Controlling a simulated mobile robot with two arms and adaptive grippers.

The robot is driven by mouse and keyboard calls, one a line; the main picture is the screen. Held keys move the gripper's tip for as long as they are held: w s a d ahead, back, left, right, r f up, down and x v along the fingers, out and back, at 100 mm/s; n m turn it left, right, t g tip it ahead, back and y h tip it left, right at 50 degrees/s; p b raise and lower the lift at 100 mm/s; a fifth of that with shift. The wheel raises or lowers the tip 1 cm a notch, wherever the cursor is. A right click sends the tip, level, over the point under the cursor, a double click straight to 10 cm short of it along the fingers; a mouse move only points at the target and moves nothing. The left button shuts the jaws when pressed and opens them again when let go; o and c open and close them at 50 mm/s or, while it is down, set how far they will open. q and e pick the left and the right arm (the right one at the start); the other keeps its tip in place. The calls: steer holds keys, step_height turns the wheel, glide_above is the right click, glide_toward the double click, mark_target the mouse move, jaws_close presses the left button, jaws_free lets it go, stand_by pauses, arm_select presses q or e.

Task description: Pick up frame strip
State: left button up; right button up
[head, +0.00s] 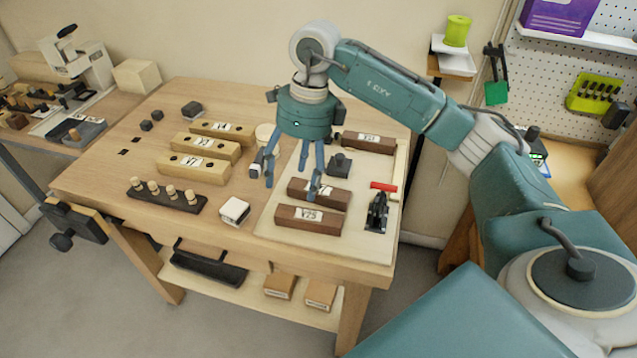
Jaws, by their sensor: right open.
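Dark brown strips with white labels lie on a pale board on the bench. One (338,197) is below my right gripper, partly hidden by a finger. Another (309,220) lies at the board's front edge, and a third (368,143) at its back. Light wood strips with labels lie to the left: a front one (193,168), a middle one (206,148) and a back one (222,131). I cannot tell which is the frame strip. My right gripper (291,188) points down over the board, fingers spread and empty. My left gripper is out of view.
A black clamp with a red handle (378,207) stands at the board's right. A small dark block (339,164) is behind the gripper. A peg rack (166,195) and a white block (234,211) sit at the front left.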

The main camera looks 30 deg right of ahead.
steer(key=d+r+h, duration=0.1)
steer(key=d+h, duration=0.1)
steer(key=d, duration=0.4)
glide_above(322, 193)
steer(key=shift+m, duration=0.4)
step_height(322, 193, down, 4)
steer(key=shift+f+p, duration=0.1)
steer(key=shift+p, duration=0.25)
steer(key=f, duration=0.1)
steer(key=f+p, duration=0.1)
steer(key=f, duration=0.1)
steer(key=w+f, duration=0.1)
steer(key=f, duration=0.1)
steer(key=shift+a+f+p, duration=0.2)
steer(key=shift+a+p, duration=0.1)
steer(key=shift+p, duration=0.05)
steer(key=shift+f, duration=0.2)
steer(key=c, duration=1.2)
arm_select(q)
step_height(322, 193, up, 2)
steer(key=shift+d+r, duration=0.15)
arm_select(e)
steer(key=shift+c, duration=0.7)
steer(key=shift+r, duration=0.1)
